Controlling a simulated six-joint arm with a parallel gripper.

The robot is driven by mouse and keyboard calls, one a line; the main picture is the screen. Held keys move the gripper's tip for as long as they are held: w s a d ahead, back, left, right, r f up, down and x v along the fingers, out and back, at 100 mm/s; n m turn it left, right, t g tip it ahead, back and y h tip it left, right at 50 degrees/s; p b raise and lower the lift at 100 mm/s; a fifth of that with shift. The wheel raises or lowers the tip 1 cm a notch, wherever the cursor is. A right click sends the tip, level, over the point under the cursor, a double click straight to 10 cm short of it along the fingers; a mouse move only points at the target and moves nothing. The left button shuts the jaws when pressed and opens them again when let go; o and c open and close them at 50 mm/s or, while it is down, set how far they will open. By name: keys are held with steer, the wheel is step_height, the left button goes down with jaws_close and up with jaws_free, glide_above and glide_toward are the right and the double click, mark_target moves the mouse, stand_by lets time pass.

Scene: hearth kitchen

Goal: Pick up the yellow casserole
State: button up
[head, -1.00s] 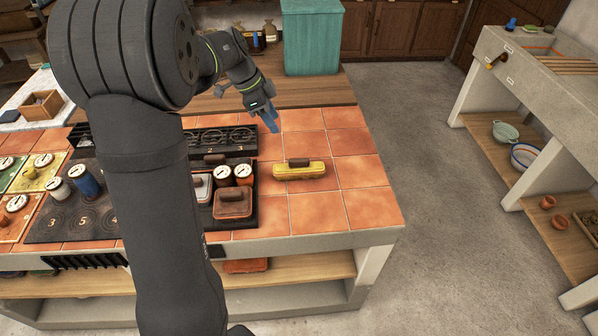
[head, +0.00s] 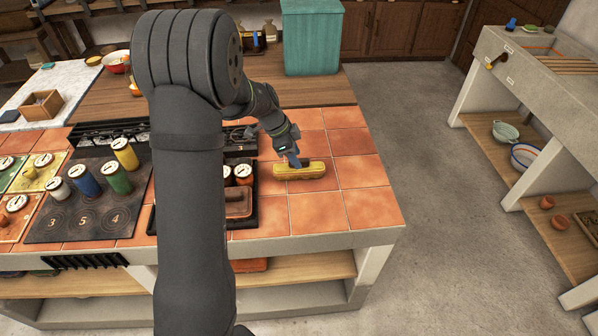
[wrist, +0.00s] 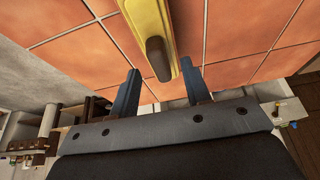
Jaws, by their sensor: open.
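The yellow casserole (head: 304,172) is a long, low dish with a lid, resting on the orange tiles right of the stove. In the wrist view the yellow casserole (wrist: 150,22) lies ahead of my gripper, with its dark lid knob (wrist: 158,58) near the line between the fingers. My gripper (head: 294,160) is at the casserole's back edge in the head view and partly overlaps its knob. In the wrist view my gripper (wrist: 162,88) is open, with two blue fingers on either side of the knob's line and nothing between them. I cannot tell whether a finger touches the lid.
A brown-lidded dish (head: 238,203) and small gauge-topped canisters (head: 243,174) stand on the dark tray to the left. A teal bin (head: 312,38) stands behind. The tiles (head: 318,212) in front and to the right of the casserole are clear.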

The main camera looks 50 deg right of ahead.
steer(key=shift+x, duration=0.85)
jaws_close()
steer(key=shift+r, duration=0.1)
